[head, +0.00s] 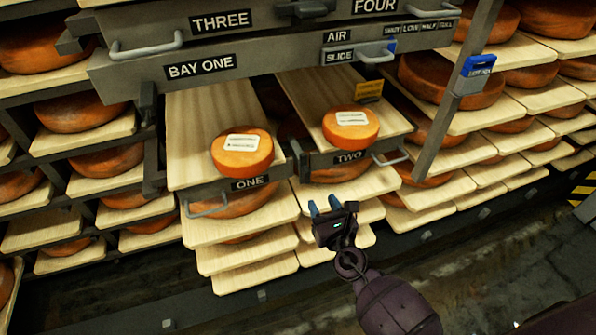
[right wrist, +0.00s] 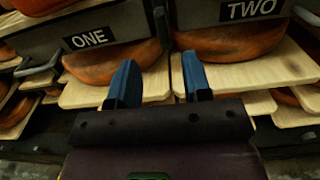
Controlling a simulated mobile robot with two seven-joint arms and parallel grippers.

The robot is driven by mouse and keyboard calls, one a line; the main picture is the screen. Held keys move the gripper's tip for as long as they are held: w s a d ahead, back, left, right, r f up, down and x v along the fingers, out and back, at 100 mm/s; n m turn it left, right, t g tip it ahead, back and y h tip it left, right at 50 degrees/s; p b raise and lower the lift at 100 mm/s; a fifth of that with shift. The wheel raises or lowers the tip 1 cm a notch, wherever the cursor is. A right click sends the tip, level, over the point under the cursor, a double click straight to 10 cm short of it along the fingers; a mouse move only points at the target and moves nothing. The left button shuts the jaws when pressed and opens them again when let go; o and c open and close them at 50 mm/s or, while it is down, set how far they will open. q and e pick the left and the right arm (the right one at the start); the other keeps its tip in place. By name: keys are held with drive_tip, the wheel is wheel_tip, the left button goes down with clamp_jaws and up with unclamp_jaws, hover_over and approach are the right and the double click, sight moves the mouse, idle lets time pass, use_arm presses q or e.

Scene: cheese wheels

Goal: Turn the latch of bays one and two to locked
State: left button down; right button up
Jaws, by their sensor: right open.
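The bay one front (head: 250,183) carries the label ONE, and the bay two front (head: 348,157) carries the label TWO. A dark upright piece (head: 301,160), perhaps a latch, stands at the right end of front one; it also shows between the labels in the right wrist view (right wrist: 161,22). I cannot tell whether any latch is locked. My right gripper (head: 324,206) is open and empty, below and in front of the gap between the two fronts. Its blue fingers (right wrist: 158,82) are apart in the right wrist view. My left gripper is not in view.
Cheese wheels sit on the bay one board (head: 195,120) and the bay two board (head: 300,90). Metal handles stick out at front one (head: 208,207) and front two (head: 390,158). A grey post (head: 455,95) with a blue tag stands right. Dark floor lies below.

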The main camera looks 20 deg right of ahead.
sight(308, 176)
drive_tip(key=w+b, duration=0.1)
drive_tip(key=w, duration=0.9)
drive_tip(key=shift+a+f, duration=0.1)
drive_tip(key=shift+a, duration=0.05)
drive_tip(key=shift+w, duration=0.35)
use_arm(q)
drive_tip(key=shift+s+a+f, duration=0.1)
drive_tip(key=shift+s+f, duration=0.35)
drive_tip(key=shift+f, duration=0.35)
use_arm(e)
clamp_jaws()
